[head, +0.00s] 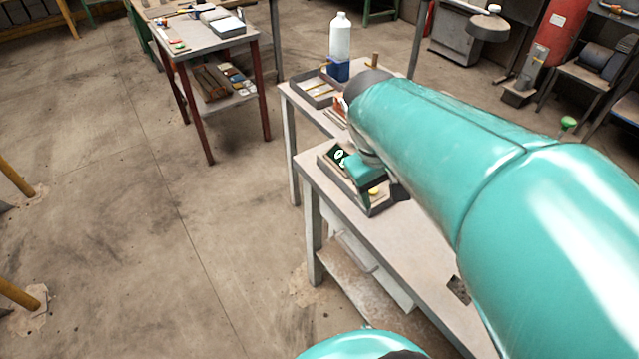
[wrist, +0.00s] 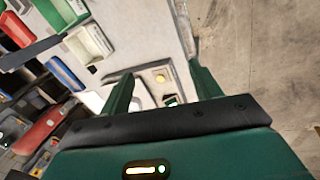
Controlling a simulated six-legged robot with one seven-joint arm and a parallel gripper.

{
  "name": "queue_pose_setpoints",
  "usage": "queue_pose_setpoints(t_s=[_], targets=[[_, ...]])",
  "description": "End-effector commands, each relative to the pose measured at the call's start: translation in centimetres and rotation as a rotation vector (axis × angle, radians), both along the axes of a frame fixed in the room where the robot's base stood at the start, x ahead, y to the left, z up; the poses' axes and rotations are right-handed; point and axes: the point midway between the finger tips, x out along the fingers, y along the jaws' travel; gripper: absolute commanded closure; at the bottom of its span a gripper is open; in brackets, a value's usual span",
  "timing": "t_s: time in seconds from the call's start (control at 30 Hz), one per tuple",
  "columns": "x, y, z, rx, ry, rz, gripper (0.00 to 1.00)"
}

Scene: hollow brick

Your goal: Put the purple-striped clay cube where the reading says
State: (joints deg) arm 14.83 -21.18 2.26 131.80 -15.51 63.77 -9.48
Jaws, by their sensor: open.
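I cannot make out the purple-striped clay cube in either view. My gripper (wrist: 163,86) is open, with its two green fingers spread apart and nothing seen between their tips. Beyond the fingers lies a shallow tray with a round yellow piece (wrist: 160,77) and a small dark green display (wrist: 172,100), partly cut off by the gripper body. In the head view the display (head: 339,155) shows light marks too small to read, and the yellow piece (head: 374,192) sits in the same tray (head: 357,188). My arm hides part of this tray and the bench.
A grey bench (head: 385,255) carries the tray. Behind it stand another open tray (head: 314,88) and a white bottle (head: 340,38) with a blue base. A red-legged table (head: 190,42) with small items stands at the back left. The floor at left is mostly clear.

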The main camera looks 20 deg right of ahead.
Motion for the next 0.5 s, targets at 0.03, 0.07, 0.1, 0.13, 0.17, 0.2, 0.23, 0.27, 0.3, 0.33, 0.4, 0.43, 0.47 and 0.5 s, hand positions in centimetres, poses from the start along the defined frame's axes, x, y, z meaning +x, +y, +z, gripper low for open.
queue_pose_setpoints(t_s=[0.03,0.07,0.1,0.13,0.17,0.2,0.23,0.27,0.3,0.33,0.4,0.43,0.47,0.5], targets=[[-0.3,2.1,0.6,0.029,-0.079,0.011,0.37],[-0.5,3.3,0.8,0.05,-0.121,0.015,0.37],[-0.7,4.7,1.1,0.081,-0.179,0.017,0.37],[-0.9,5.7,1.3,0.104,-0.219,0.018,0.37],[-1.1,6.7,1.5,0.129,-0.257,0.019,0.37],[-1.4,7.9,1.7,0.162,-0.302,0.02,0.37],[-1.6,8.7,1.8,0.184,-0.332,0.02,0.37],[-1.8,9.3,2.0,0.205,-0.358,0.02,0.37],[-2.0,10.1,2.1,0.231,-0.389,0.02,0.37],[-2.2,10.6,2.2,0.246,-0.405,0.019,0.37],[-2.4,11.3,2.4,0.273,-0.434,0.019,0.37],[-2.5,11.4,2.4,0.278,-0.442,0.019,0.37],[-2.5,11.6,2.4,0.284,-0.445,0.018,0.37],[-2.5,11.6,2.4,0.286,-0.447,0.016,0.37]])
